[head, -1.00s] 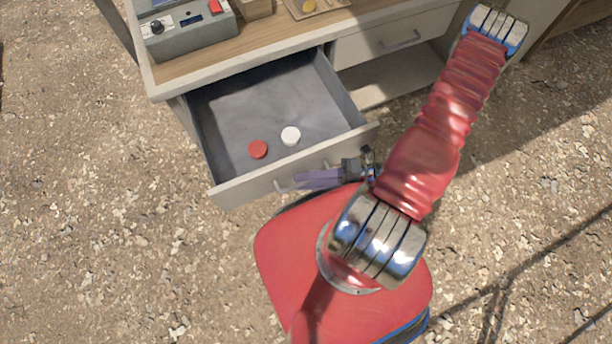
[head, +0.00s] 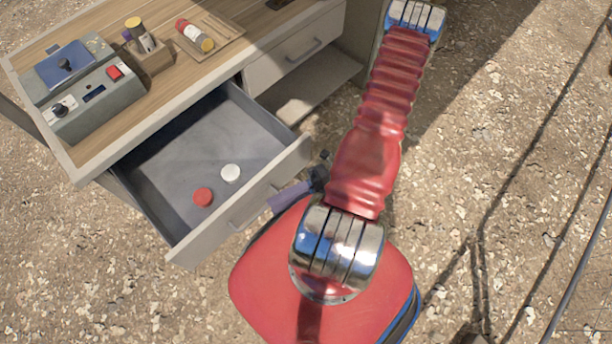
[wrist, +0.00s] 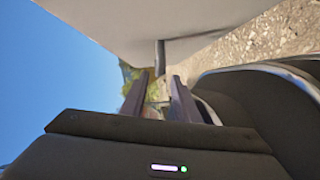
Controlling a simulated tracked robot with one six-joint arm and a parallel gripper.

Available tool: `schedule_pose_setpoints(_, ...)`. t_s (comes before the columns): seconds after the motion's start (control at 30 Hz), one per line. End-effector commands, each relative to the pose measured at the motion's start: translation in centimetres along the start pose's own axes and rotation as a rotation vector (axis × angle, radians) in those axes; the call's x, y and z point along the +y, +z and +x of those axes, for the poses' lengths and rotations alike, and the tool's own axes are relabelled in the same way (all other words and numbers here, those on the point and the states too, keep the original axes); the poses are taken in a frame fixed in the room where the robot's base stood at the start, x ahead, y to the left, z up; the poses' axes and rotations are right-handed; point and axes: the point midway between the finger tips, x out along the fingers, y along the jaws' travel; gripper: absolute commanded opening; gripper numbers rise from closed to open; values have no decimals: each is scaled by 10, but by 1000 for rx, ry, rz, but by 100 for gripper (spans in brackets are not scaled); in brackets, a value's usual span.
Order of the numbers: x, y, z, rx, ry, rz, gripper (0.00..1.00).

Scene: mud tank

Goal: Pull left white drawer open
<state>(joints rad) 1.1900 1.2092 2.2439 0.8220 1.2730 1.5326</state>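The left white drawer (head: 285,166) stands pulled well out of the bench in the head view. Its grey inside holds a red cap (head: 203,197) and a white cap (head: 230,174). Its bar handle (head: 247,213) is on the front face, with my gripper (head: 272,203) close by its right end. In the wrist view the handle (wrist: 160,57) lies just past my gripper's fingertips (wrist: 160,82), in line with the gap between them. The fingers are apart with nothing between them. Whether a finger touches the handle I cannot tell.
The wooden bench top (head: 160,97) carries a grey control box (head: 90,95), a small holder (head: 150,62) and a tray (head: 222,40) with a red and yellow cylinder. A second white drawer (head: 295,50) is shut, above an open shelf (head: 305,92). Gravel ground lies around.

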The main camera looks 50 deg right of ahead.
Motion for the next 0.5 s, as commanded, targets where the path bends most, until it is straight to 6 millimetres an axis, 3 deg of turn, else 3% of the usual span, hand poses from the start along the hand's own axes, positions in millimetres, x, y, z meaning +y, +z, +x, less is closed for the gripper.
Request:
schedule_pose_setpoints(0.3,-1,1,-52,-4,-4,-2,28)
schedule_pose_setpoints(0.5,-1,1,-73,-2,-2,-1,28)
